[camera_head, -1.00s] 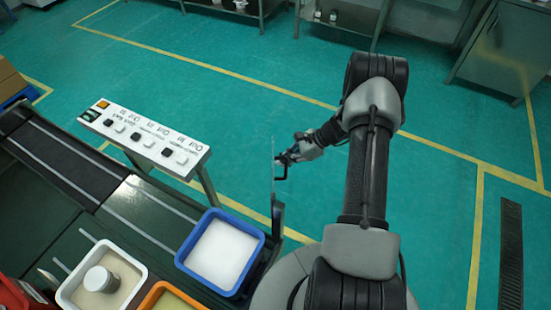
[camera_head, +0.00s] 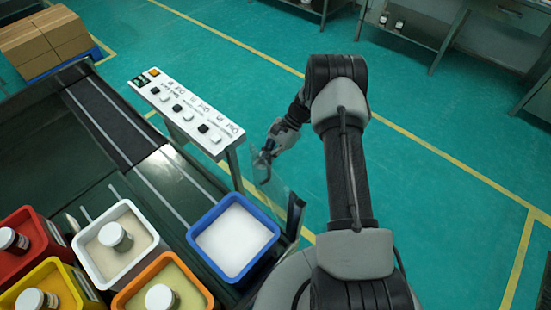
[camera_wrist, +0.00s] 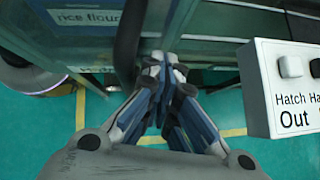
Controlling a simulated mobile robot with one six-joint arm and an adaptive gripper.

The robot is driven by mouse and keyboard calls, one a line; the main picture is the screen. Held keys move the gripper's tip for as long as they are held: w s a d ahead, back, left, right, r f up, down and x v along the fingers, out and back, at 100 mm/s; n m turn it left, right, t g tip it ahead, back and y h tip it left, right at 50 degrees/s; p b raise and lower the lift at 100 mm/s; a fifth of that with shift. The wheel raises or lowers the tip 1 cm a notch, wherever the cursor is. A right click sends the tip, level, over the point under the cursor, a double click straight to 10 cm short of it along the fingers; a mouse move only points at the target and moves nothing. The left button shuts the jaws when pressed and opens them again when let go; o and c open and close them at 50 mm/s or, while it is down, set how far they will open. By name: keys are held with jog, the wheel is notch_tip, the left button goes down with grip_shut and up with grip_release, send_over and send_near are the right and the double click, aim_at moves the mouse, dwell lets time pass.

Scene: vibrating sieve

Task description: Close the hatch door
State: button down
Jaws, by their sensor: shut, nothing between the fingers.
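The hatch door looks like a clear pane (camera_head: 277,188) standing at the right end of the machine, beside the blue bin, in the head view. It stands at an angle to the control panel, and its edges are faint. My gripper (camera_head: 265,157) is at the pane's upper far part, close to it or touching; I cannot tell which. In the wrist view my gripper (camera_wrist: 160,66) has its fingers together with nothing between them. A dark upright bar (camera_wrist: 128,42) lies just left of the fingertips.
A control panel (camera_head: 155,76) with several buttons stands left of my gripper; its corner also shows in the wrist view (camera_wrist: 258,100). A blue bin (camera_head: 197,225) of white powder sits on the machine, with several other bins left of it. Green floor is open beyond my arm.

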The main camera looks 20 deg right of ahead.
jog(key=shift+s+a+n+g, duration=0.1)
jog(key=shift+a+n+g, duration=0.5)
jog(key=shift+a, duration=0.55)
